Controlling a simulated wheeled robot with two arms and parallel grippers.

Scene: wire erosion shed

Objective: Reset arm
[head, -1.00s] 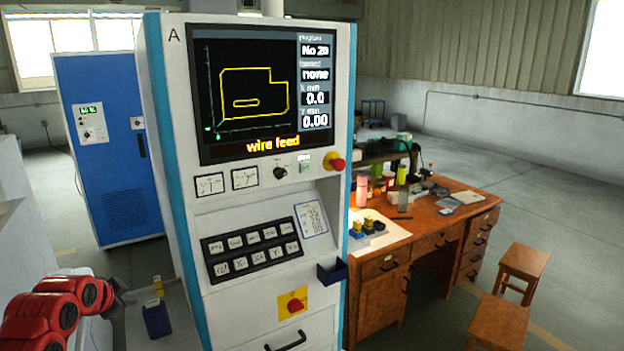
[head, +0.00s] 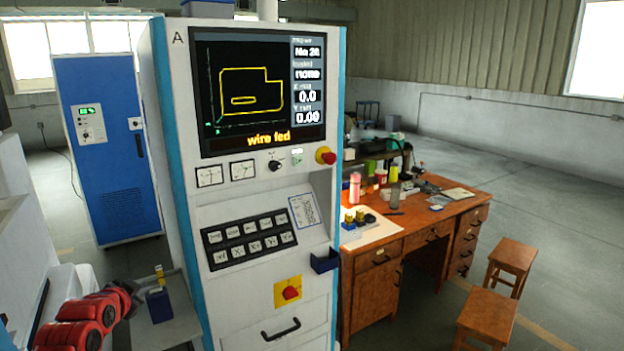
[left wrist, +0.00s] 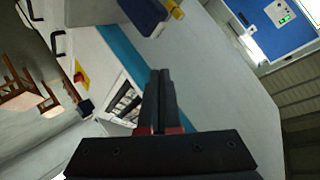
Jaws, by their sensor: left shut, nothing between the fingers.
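My left arm (head: 85,318) is red and black and comes in at the lower left of the head view, beside the control cabinet. In the left wrist view my left gripper (left wrist: 160,76) has its two dark fingers together, with nothing between them. The white and blue control cabinet A (head: 262,190) stands in the middle of the head view. Its screen (head: 258,95) shows a yellow outline and the words "wire fed". My right gripper is not in view.
A blue cabinet (head: 112,150) stands behind at the left. A small blue box (head: 159,305) with a yellow item sits on a grey surface near my left arm. A wooden desk (head: 440,215) with clutter and two stools (head: 512,258) stand at the right.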

